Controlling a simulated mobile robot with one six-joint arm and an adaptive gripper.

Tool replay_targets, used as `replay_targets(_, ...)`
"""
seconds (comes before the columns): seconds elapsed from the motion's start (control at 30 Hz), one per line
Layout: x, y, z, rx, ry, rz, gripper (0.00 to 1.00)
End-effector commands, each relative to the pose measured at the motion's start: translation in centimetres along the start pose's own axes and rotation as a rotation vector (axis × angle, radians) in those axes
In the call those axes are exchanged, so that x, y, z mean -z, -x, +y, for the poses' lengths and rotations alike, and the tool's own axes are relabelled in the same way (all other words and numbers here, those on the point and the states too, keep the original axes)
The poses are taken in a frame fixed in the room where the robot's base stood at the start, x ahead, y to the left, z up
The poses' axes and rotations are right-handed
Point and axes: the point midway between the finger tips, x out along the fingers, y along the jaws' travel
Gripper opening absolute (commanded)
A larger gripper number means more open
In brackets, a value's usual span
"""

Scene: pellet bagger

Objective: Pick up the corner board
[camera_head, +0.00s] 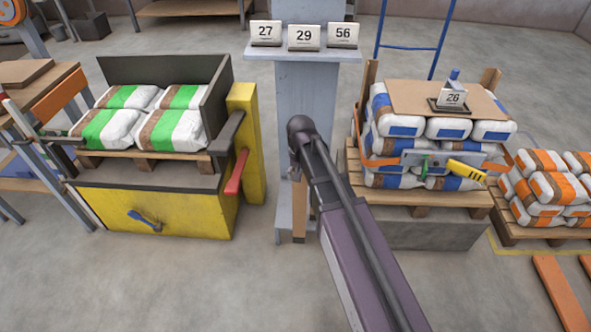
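A narrow brown upright strip, seemingly the corner board (299,224), stands at the front of the grey column's base, beyond my arm. Its upper part is hard to make out behind the arm's end. My gripper (295,174) points down close to the column, in line with the strip's upper part. It is small and dark here, and its fingers do not show clearly. I cannot tell whether it touches the strip. Similar brown boards stand at the back corners of the blue-and-white bag stack, one on the left (370,82) and one on the right (489,79).
The grey column (311,87) carries number cards 27, 29 and 56 on its shelf. A yellow-sided station (160,212) with green-and-white bags is left. The strapped bag stack (446,128) on a pallet is right, with orange bags (548,186) beyond. Open floor lies in front.

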Motion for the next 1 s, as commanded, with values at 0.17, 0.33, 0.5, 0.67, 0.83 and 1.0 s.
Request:
replay_targets(0.17,-0.2,0.0,0.1,0.0,0.0,0.0,0.1)
replay_targets(0.33,-0.2,0.0,0.1,0.0,0.0,0.0,0.1)
replay_targets(0.5,-0.2,0.0,0.1,0.0,0.0,0.0,0.1)
replay_targets(0.67,-0.2,0.0,0.1,0.0,0.0,0.0,0.1)
replay_targets(0.83,-0.2,0.4,0.1,0.0,0.0,0.0,0.1)
replay_targets(1.0,-0.2,1.6,0.1,0.0,0.0,0.0,0.1)
